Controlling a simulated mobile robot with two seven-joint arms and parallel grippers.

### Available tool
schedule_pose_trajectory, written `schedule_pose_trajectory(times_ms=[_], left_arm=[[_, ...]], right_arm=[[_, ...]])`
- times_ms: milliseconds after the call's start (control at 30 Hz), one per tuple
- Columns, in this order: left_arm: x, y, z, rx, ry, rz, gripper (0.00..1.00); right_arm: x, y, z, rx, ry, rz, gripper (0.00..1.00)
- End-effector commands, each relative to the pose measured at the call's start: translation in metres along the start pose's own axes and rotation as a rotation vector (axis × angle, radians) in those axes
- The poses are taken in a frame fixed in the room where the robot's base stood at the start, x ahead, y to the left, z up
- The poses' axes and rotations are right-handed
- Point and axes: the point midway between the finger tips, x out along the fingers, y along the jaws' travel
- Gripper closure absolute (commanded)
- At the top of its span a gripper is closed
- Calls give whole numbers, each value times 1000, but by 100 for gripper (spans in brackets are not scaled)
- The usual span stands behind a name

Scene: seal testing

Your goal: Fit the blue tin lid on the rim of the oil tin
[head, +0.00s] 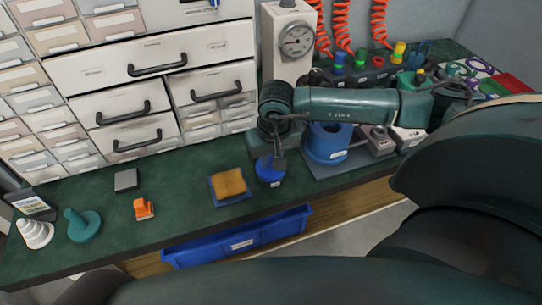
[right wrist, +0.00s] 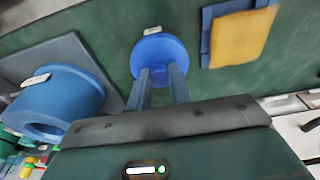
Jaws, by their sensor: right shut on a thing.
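The blue tin lid (head: 269,174), round with a small white label, is at the front of the green bench. My right gripper (head: 279,162) reaches down onto it. In the right wrist view the lid (right wrist: 158,48) is at the tips of the gripper's two fingers (right wrist: 162,77), which are shut on it. Whether the lid touches the bench is unclear. The oil tin (head: 325,147), a blue cylinder with a white label, stands to the right of the lid, partly behind my right arm. It also shows in the right wrist view (right wrist: 72,88). My left gripper is out of view.
The tin stands on a grey plate (head: 343,166). An orange sponge-like pad on a blue mat (head: 229,185) lies left of the lid. A dial gauge stand (head: 289,60) rises behind. A blue drawer (head: 240,240) is open below the bench's front edge. Drawer cabinets line the back left.

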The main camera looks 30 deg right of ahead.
Motion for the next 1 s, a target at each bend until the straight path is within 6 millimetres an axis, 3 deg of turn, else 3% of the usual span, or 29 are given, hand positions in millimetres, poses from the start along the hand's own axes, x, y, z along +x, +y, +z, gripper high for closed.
schedule_pose_trajectory(times_ms=[867, 900, 1000], left_arm=[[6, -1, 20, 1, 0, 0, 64], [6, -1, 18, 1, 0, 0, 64], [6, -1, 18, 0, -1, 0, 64]], right_arm=[[20, 0, 3, 0, 0, 0, 100], [19, 0, 3, 0, 0, 0, 78], [19, 0, 3, 0, 0, 0, 69]])
